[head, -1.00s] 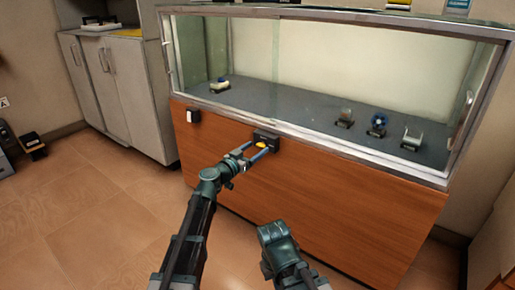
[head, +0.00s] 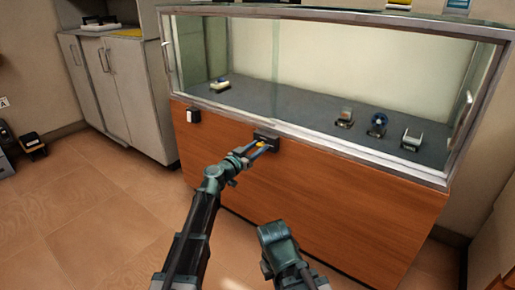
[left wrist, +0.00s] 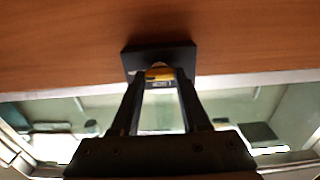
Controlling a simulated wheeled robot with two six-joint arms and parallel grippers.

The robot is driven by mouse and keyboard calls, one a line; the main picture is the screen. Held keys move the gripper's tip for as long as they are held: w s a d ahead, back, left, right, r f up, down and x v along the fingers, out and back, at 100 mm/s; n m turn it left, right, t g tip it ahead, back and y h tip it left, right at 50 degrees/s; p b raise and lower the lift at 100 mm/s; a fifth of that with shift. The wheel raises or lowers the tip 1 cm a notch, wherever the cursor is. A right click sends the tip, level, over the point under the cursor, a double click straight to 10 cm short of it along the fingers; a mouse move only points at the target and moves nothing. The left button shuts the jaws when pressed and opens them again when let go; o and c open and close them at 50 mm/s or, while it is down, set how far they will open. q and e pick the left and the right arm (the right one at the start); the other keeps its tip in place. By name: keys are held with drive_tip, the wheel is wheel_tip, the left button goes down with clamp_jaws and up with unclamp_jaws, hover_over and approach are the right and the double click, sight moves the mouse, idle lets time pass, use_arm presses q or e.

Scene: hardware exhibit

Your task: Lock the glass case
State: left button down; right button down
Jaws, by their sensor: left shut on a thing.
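The glass case (head: 330,75) stands on a wood-panelled base, with its sliding glass front facing me. A black lock block (head: 267,136) sits on the wood just under the case's metal rim. A small yellow key or knob (head: 261,144) sticks out of the block. My left gripper (head: 259,147) is shut on this yellow piece. The left wrist view shows the yellow piece (left wrist: 159,73) between the fingertips, against the black block (left wrist: 160,55). Its turn angle is hard to tell.
Several small exhibits, such as a blue wheel-like one (head: 378,121), stand inside the case. A grey cabinet (head: 115,85) stands at left. The tiled floor in front is clear.

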use_arm(q)
drive_tip(key=shift+n, duration=0.4)
drive_tip(key=n, duration=0.3)
drive_tip(key=shift+n, duration=0.4)
drive_tip(key=n, duration=0.4)
drive_tip(key=shift+a+f+n, duration=0.1)
drive_tip(key=shift+n, duration=0.2)
drive_tip(key=n, duration=0.4)
drive_tip(key=shift+f+n, duration=0.1)
drive_tip(key=shift+n, duration=2.4)
drive_tip(key=shift+a, duration=0.1)
drive_tip(key=shift+c, duration=2)
unclamp_jaws()
